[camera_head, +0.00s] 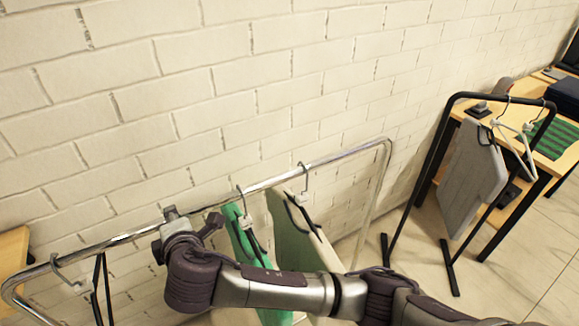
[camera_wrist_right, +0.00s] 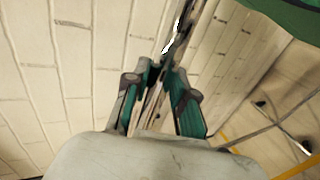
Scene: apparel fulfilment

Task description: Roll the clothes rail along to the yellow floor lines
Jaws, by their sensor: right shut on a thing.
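The chrome clothes rail (camera_head: 335,157) runs along the brick wall, with its top bar slanting across the head view. Hangers hang on it, among them one with a green garment (camera_head: 238,232) and one with an olive-beige garment (camera_head: 292,245). My right gripper (camera_head: 190,220) is at the top bar, left of the green garment, and shut on the bar. In the right wrist view the bar (camera_wrist_right: 178,38) runs between its two fingers. Yellow floor lines (camera_wrist_right: 296,168) show at the lower right of that view. My left gripper is not in view.
A black rack (camera_head: 445,130) with a grey garment (camera_head: 472,172) stands to the right, in front of a wooden table (camera_head: 568,162) with a striped green item. The brick wall (camera_head: 230,80) is close behind the rail. Bare tiled floor (camera_head: 510,265) shows at the lower right.

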